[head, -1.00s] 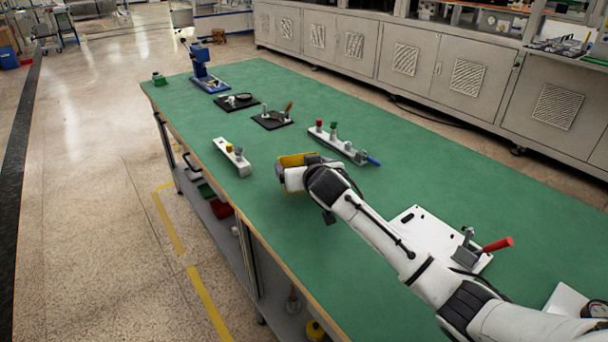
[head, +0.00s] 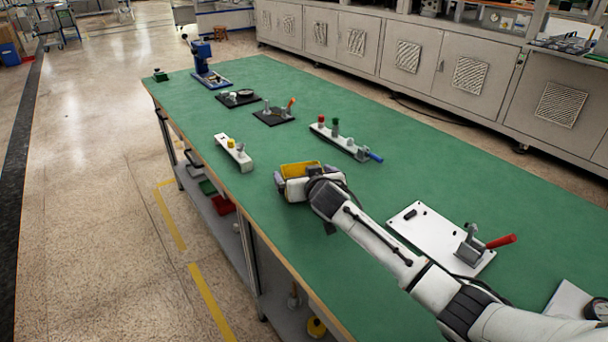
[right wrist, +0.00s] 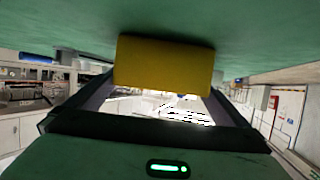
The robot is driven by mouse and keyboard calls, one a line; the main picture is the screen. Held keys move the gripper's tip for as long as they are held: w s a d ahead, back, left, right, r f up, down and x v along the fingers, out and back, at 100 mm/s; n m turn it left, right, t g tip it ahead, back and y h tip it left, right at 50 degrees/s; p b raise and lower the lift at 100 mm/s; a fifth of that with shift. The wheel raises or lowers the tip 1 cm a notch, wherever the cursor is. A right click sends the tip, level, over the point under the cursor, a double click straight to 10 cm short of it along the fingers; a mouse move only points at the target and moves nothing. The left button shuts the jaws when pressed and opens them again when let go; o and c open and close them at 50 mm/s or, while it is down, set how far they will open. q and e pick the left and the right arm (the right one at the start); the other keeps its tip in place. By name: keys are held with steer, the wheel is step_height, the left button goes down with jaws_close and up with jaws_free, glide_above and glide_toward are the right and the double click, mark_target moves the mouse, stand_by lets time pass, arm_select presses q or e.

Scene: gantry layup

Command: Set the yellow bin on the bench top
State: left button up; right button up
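The yellow bin (head: 301,168) is at the bench top (head: 262,215), near the middle of its width, with its open top facing up. My right gripper (head: 294,185) is at the bin's near side. In the right wrist view the yellow bin (right wrist: 164,66) fills the space between the fingertips (right wrist: 163,84), one at each side, and the gripper looks shut on it. The green bench surface (right wrist: 255,40) shows right behind the bin there. The bin's underside is hidden, so I cannot tell for sure whether it touches the bench. My left gripper is not in view.
A white fixture with a yellow knob (head: 233,152) stands left of the bin, and a longer fixture with several knobs (head: 343,141) behind it. A white plate with a red-handled clamp (head: 440,238) lies to the right. Green surface is clear between them.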

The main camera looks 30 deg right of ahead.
steer(key=shift+r, duration=0.25)
steer(key=p+v, duration=0.1)
steer(key=v, duration=1.1)
steer(key=shift+f, duration=0.1)
steer(key=shift+c, duration=0.3)
